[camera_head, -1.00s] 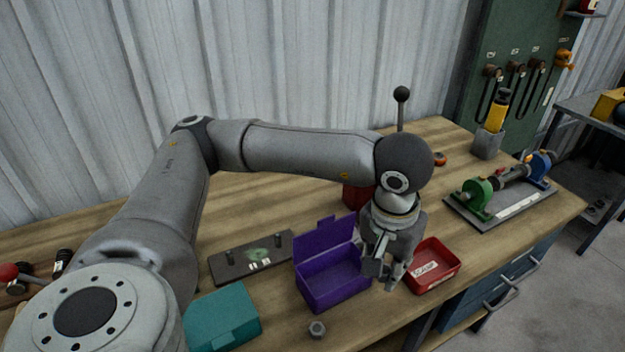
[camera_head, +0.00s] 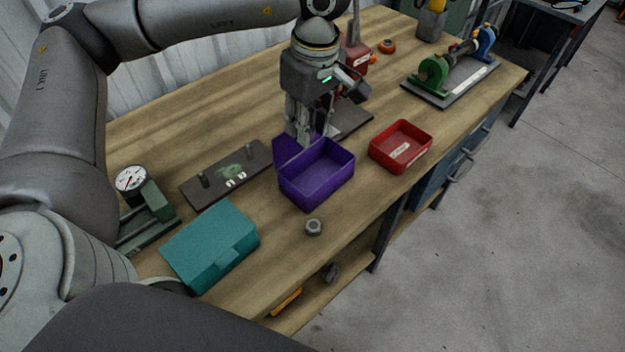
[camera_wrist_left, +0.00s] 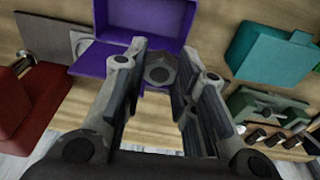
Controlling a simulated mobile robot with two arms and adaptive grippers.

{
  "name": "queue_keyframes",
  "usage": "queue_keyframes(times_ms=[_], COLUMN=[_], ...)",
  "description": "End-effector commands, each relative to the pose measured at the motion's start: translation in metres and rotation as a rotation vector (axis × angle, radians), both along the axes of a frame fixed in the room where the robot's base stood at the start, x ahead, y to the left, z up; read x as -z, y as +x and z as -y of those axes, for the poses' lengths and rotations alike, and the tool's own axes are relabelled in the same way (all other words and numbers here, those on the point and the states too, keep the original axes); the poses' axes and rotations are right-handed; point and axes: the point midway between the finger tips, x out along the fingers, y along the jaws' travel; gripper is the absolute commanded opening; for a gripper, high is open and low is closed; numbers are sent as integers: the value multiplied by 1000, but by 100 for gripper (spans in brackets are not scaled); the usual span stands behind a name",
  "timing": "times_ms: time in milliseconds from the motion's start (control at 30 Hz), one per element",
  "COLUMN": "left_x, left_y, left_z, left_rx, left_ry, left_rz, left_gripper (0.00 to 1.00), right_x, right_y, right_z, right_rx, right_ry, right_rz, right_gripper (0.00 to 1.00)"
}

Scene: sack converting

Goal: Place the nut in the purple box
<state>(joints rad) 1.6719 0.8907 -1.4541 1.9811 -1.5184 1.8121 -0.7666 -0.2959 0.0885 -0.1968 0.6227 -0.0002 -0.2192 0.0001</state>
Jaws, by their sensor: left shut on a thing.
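The purple box (camera_head: 318,188) stands open on the wooden bench, its lid (camera_head: 287,150) raised at the back. My left gripper (camera_head: 303,138) is at the rear edge of the box, by the lid, pointing down. In the left wrist view a grey hexagonal nut (camera_wrist_left: 160,69) sits between the fingertips of that gripper, with the purple box (camera_wrist_left: 150,18) behind it. The fingers hide that nut in the head view. A similar grey nut (camera_head: 314,227) lies on the bench in front of the box. My right gripper is not in view.
A red bin (camera_head: 401,147) stands right of the box, and a teal case (camera_head: 210,245) at its left front. A dark plate with pegs (camera_head: 226,176) and a dial gauge (camera_head: 131,180) are to the left. A green and blue fixture (camera_head: 452,72) is at the back right.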

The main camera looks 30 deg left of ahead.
Motion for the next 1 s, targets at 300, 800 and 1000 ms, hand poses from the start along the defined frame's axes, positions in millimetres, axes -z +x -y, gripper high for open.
queue_keyframes(times_ms=[300,800,1000], left_x=[83,145,162], left_y=[-2,-1,-1], left_z=[-1,0,0], left_rx=[2,3,4], left_ry=[2,0,0], left_rz=[-7,-5,0], left_gripper=[2,2,2], right_x=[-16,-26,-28], right_y=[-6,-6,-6], right_z=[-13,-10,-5], right_rx=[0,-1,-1], right_ry=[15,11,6], right_rz=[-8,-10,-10], right_gripper=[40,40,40])
